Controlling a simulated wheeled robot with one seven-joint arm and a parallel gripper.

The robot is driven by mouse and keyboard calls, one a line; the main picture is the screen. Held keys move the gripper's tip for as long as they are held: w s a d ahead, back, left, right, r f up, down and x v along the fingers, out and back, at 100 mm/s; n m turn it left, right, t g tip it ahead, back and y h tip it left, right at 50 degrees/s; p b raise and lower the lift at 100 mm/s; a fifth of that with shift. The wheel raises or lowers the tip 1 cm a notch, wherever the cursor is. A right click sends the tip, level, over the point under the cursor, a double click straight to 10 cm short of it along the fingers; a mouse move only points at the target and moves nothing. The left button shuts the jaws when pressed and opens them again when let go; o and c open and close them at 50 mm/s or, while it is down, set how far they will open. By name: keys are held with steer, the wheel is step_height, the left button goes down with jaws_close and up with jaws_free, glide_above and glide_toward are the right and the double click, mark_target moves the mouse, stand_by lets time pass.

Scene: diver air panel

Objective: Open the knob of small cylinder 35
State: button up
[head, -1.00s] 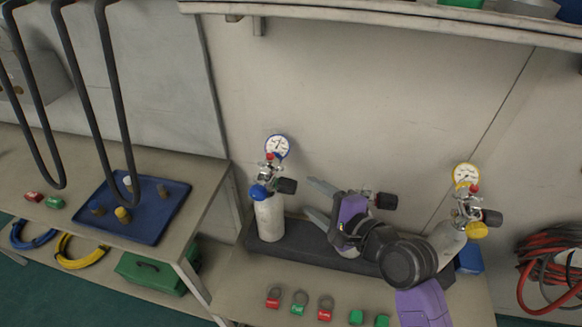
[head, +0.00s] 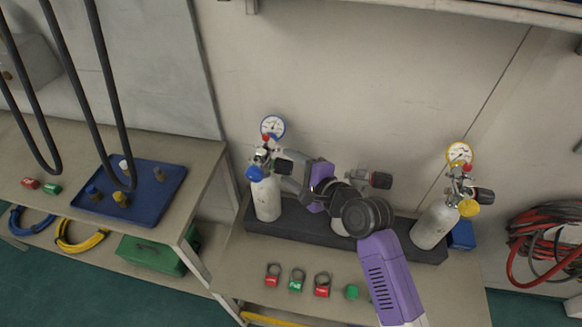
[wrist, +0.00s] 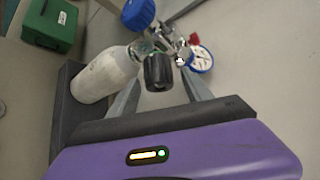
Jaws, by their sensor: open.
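Three small grey cylinders stand in a dark rack (head: 292,229); no number is readable. The left cylinder (head: 266,198) has a blue-rimmed gauge (head: 273,127), a blue knob (head: 256,173) and a black knob (head: 284,166). The middle cylinder is mostly hidden behind my arm; its black knob (head: 381,180) shows. The right cylinder (head: 435,226) has a yellow gauge (head: 459,153), yellow knob and black knob (head: 483,196). My gripper (head: 292,178) is open at the left cylinder's valve. In the wrist view, the black knob (wrist: 158,72) appears between my open fingers (wrist: 160,82); contact cannot be told.
Red and green shackle-like tags (head: 296,284) lie on the bench front. A blue tray (head: 150,205) is on the left table, with black hoses hanging above. Red and black cables (head: 545,250) hang at right. The wall is close behind the rack.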

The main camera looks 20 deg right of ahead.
jaws_close()
steer(key=shift+f+b, duration=0.2)
steer(key=shift+b, duration=0.35)
steer(key=shift+n+t+b, duration=0.3)
steer(key=shift+b, duration=0.15)
steer(key=b, duration=0.1)
steer(key=n+t+b, duration=0.1)
steer(key=b, duration=0.1)
steer(key=shift+f+b, duration=0.25)
steer(key=shift+b, duration=0.05)
steer(key=n+t+b, duration=0.2)
steer(key=b, duration=0.7)
steer(key=shift+f+n+t, duration=0.1)
steer(key=shift+n+t, duration=0.3)
steer(key=n+t+y+b, duration=0.1)
steer(key=n+t+b, duration=0.1)
steer(key=b, duration=0.9)
steer(key=shift+n, duration=0.7)
steer(key=n+t+b, duration=0.1)
steer(key=b, duration=0.3)
steer(key=shift+y, duration=0.4)
steer(key=shift+r+n+b, duration=0.4)
steer(key=shift+n+b, duration=0.2)
steer(key=shift+b, duration=0.4)
